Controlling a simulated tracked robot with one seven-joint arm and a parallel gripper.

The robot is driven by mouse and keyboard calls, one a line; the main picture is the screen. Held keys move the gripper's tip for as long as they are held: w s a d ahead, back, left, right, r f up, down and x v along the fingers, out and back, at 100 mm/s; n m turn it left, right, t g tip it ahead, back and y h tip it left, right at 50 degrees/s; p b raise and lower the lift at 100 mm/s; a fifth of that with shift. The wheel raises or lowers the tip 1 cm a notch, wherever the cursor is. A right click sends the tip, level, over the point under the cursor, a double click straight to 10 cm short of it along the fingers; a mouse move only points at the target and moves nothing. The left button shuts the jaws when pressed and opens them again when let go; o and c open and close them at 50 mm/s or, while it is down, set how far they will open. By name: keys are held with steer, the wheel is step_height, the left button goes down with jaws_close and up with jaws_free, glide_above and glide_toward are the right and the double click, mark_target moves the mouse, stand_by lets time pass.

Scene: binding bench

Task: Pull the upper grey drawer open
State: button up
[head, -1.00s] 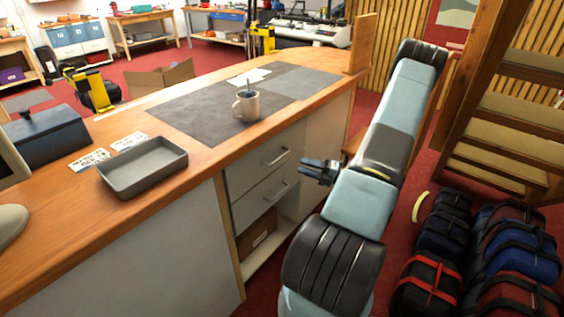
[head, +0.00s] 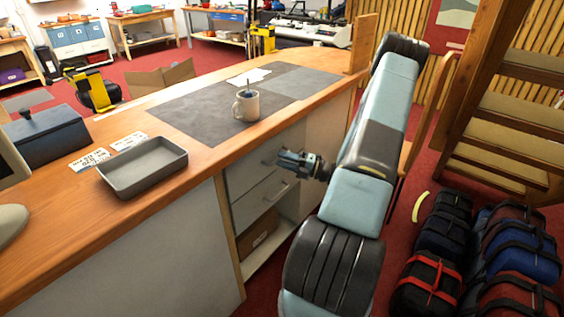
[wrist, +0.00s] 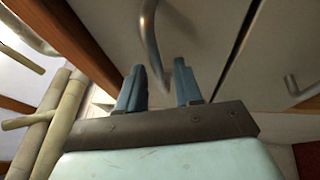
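The upper grey drawer (head: 240,178) is in the bench front in the head view and looks flush with it. Its metal bar handle (wrist: 150,45) lies just ahead of my fingers in the wrist view, in line with the gap between them. In the head view my gripper (head: 284,158) is in front of the upper drawer and partly hides that handle. My gripper (wrist: 160,68) is open, with its two blue fingers apart and nothing gripped. I cannot tell whether the handle has entered the gap. The lower drawer (head: 247,208) is shut, its handle (wrist: 300,90) at right in the wrist view.
The bench top (head: 210,165) overhangs the drawers. An open shelf with a brown box (head: 260,232) is below. Bags (head: 430,285) and a wooden ladder-like rack (head: 510,140) stand right of my arm.

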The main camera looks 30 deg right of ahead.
jaws_close()
stand_by(0.3)
